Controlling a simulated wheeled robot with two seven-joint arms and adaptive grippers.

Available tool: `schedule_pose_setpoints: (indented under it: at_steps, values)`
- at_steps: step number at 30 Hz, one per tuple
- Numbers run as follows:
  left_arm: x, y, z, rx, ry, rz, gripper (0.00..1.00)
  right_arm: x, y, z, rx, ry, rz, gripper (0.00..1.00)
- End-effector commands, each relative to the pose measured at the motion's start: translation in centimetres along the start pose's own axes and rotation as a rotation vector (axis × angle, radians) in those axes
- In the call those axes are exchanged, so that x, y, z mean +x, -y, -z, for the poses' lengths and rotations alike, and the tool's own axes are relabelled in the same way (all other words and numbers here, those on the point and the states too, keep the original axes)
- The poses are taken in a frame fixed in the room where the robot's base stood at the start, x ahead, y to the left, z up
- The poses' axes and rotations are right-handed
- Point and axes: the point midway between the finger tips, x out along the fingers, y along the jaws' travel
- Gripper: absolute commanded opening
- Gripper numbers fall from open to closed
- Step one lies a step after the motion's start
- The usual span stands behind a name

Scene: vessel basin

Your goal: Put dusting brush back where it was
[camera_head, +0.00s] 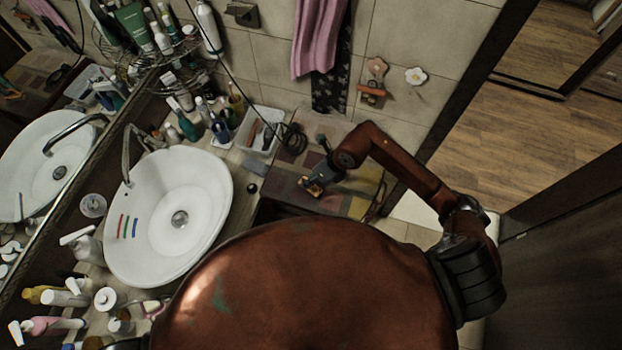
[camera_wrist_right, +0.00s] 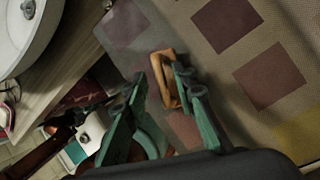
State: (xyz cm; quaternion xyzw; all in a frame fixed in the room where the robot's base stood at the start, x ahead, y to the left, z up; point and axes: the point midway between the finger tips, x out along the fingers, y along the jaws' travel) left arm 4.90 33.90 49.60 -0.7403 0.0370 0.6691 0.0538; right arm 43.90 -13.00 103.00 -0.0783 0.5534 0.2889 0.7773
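My right gripper (camera_head: 317,186) reaches down over the patterned mat beside the basin. In the right wrist view its two green fingers (camera_wrist_right: 161,88) stand on either side of an orange-brown looped piece (camera_wrist_right: 167,72), which overlaps the right fingertip. I cannot tell whether the fingers grip it or whether it is part of the dusting brush. No dusting brush can be made out for certain. My left gripper is not in view.
The white basin (camera_head: 152,234) is at left, with bottles around it. A white bin (camera_head: 263,127) with dark-handled items stands behind the patterned mat (camera_head: 354,205). Towels (camera_head: 318,42) and a small brown wall holder (camera_head: 371,91) hang behind. A doorway opens at right.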

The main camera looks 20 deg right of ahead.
Motion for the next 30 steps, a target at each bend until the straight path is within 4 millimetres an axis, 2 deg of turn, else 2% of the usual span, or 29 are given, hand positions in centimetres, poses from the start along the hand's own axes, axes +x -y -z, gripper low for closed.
schedule_pose_setpoints:
  at_steps: [5,12,18,23,30]
  values:
    - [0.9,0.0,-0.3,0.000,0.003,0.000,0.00,-2.8,0.2,0.0,-0.005,0.003,0.006,0.25]
    - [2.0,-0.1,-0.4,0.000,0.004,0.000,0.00,-7.9,0.2,0.0,-0.005,0.002,0.006,0.25]
    - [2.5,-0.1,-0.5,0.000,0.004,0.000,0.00,-10.7,0.1,0.0,-0.002,0.001,0.003,0.25]
    - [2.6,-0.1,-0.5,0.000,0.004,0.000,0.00,-11.6,0.0,0.0,-0.002,0.001,0.001,0.25]
    - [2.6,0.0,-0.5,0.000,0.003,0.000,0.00,-11.7,0.0,0.0,-0.001,0.001,0.001,0.25]
